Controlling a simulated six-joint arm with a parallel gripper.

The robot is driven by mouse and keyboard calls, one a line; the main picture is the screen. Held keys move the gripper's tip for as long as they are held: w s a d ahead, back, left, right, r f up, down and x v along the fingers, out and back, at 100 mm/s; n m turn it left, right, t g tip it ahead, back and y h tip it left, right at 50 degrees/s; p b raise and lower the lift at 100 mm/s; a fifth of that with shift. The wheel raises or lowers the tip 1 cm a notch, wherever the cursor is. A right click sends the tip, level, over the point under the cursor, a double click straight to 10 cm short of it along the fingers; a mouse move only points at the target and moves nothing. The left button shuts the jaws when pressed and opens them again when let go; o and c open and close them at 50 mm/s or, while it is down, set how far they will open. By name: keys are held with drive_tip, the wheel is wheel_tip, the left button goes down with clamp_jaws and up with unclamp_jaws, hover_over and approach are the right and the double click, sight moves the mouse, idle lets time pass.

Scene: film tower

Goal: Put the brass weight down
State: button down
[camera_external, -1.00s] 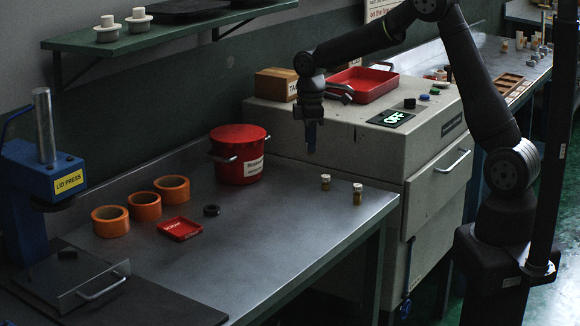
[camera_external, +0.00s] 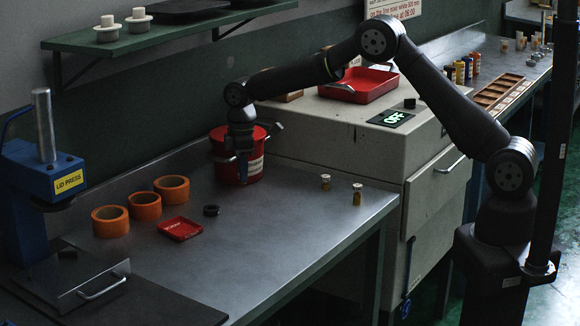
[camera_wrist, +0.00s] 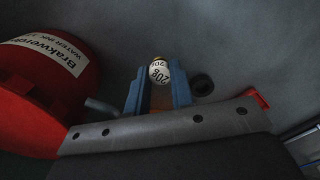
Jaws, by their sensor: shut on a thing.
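My gripper (camera_external: 243,180) hangs with its fingers down in front of the red lidded pot (camera_external: 222,172), over the metal bench. In the wrist view its blue fingers (camera_wrist: 158,95) are shut on the brass weight (camera_wrist: 160,74), whose pale top reads 20g. In the external view I cannot make out the weight at the fingertips. A small red tray (camera_external: 180,229) lies on the bench to the left of the gripper. A black ring (camera_external: 211,211) lies between them.
Several orange rings (camera_external: 143,205) stand behind and left of the small tray. The blue lid press (camera_external: 40,190) is at far left. The bench middle is clear.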

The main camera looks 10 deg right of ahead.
drive_tip(key=shift+s+a+f, duration=0.2)
drive_tip(key=shift+a+f, duration=0.2)
drive_tip(key=shift+a, duration=0.15)
drive_tip(key=shift+f, duration=1.95)
drive_tip(key=shift+f, duration=0.15)
drive_tip(key=c, duration=1.3)
unclamp_jaws()
drive_tip(key=shift+o, duration=0.2)
wheel_tip(320, 180, up, 12)
drive_tip(key=shift+r, duration=0.2)
